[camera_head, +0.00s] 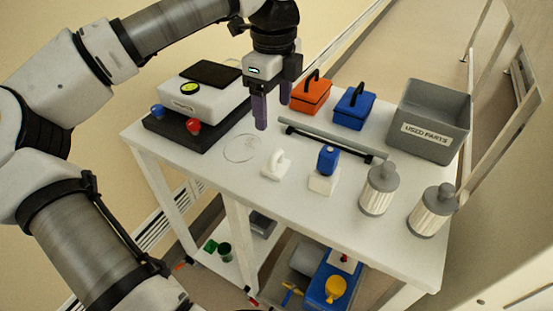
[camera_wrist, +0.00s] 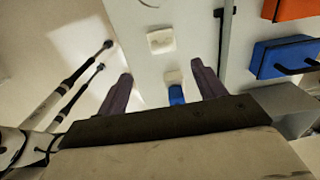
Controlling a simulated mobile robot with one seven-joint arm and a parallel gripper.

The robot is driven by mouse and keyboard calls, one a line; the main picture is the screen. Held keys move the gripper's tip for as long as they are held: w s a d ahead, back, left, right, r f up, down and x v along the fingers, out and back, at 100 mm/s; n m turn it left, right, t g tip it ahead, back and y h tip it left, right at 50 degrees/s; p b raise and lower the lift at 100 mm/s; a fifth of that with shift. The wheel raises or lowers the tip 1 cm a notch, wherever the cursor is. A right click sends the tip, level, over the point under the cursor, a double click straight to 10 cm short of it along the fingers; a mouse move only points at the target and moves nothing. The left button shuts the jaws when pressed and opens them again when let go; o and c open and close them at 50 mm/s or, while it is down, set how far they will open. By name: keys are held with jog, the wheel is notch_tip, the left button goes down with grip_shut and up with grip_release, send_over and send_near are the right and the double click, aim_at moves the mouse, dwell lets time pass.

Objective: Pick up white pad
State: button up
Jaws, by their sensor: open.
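A small white pad with a raised white grip (camera_head: 276,165) lies on the white table near its front edge. In the wrist view the white pad (camera_wrist: 161,40) is near the top middle, ahead of the fingertips. My gripper (camera_head: 272,115) points down, open and empty, above the table behind the pad, apart from it. Its dark purple fingers also show in the wrist view (camera_wrist: 161,70). To the pad's right, a white block (camera_head: 322,184) carries a blue piece (camera_head: 327,158); in the wrist view this blue piece (camera_wrist: 176,95) is between the fingers, partly hidden by my gripper.
A grey bar (camera_head: 330,138) lies behind the pad. Orange (camera_head: 311,95) and blue (camera_head: 354,106) handled boxes and a grey bin (camera_head: 438,108) stand at the back. Two ribbed canisters (camera_head: 379,190) are at right, a scale-like device (camera_head: 200,100) at left. A thin clear disc (camera_head: 241,148) lies left of the pad.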

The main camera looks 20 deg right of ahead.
send_over(276, 151)
notch_tip(276, 151, down, 7)
jog(key=shift+a+p, duration=0.15)
jog(key=shift+p, duration=0.3)
jog(key=shift+d+f+p, duration=0.2)
jog(key=shift+f+p, duration=0.8)
jog(key=shift+f, duration=1.75)
jog(key=c, duration=1.1)
jog(key=shift+o, duration=0.2)
jog(key=shift+r, duration=0.1)
notch_tip(276, 151, up, 20)
jog(key=b, duration=0.3)
jog(key=o, duration=0.4)
jog(key=c, duration=0.3)
